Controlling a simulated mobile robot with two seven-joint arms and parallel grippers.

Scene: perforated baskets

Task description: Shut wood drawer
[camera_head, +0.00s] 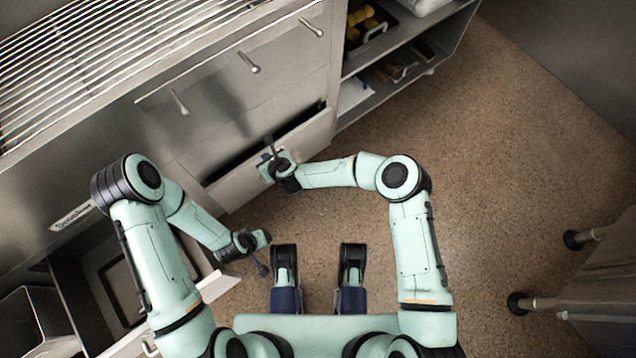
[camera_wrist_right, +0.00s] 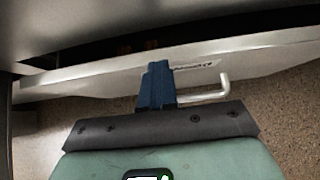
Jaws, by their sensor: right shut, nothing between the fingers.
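A low, pale drawer (camera_head: 307,138) in the steel unit stands partly open, with a dark gap behind the top of its front. Its front looks pale grey and metallic rather than plainly wood. In the right wrist view the drawer front (camera_wrist_right: 105,80) runs across, with a bent bar handle (camera_wrist_right: 222,90) and a small label. My right gripper (camera_head: 269,152) is at the drawer front; its dark blue fingers (camera_wrist_right: 157,85) are together and empty, beside the handle. I cannot tell whether they touch the panel. My left gripper (camera_head: 263,258) hangs lower left, away from this drawer; its finger opening is unclear.
Another open compartment or drawer (camera_head: 185,305) with a tray-like interior lies at lower left, near my left arm. Open shelves (camera_head: 385,75) with several items stand right of the drawer. A legged piece of furniture (camera_head: 600,275) is at far right. The speckled floor (camera_head: 490,170) between is clear.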

